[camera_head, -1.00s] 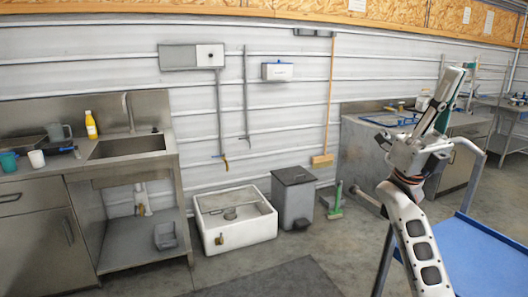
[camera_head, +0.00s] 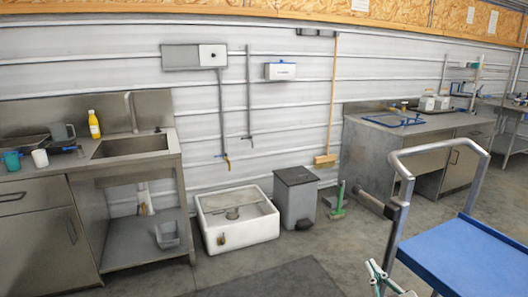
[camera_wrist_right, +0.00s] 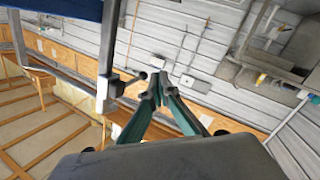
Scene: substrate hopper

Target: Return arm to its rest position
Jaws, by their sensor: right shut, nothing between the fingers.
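My right gripper (camera_head: 376,272) shows only partly, low in the head view, with its teal fingers and pale linkage at the bottom edge. It is just left of the blue cart (camera_head: 470,255) and below the near end of the cart's grey handle. In the right wrist view my right gripper (camera_wrist_right: 158,82) points away from the camera. Its teal fingers come together at the tips, shut with nothing between them. The rest of the right arm is out of the head view. My left gripper is in neither view.
The cart's grey handle rail (camera_head: 440,147) stands up close to the right gripper. A white floor basin (camera_head: 240,235), a grey bin (camera_head: 296,200) and a green brush (camera_head: 338,200) are by the wall. A steel sink counter is at left. Open floor lies in the middle.

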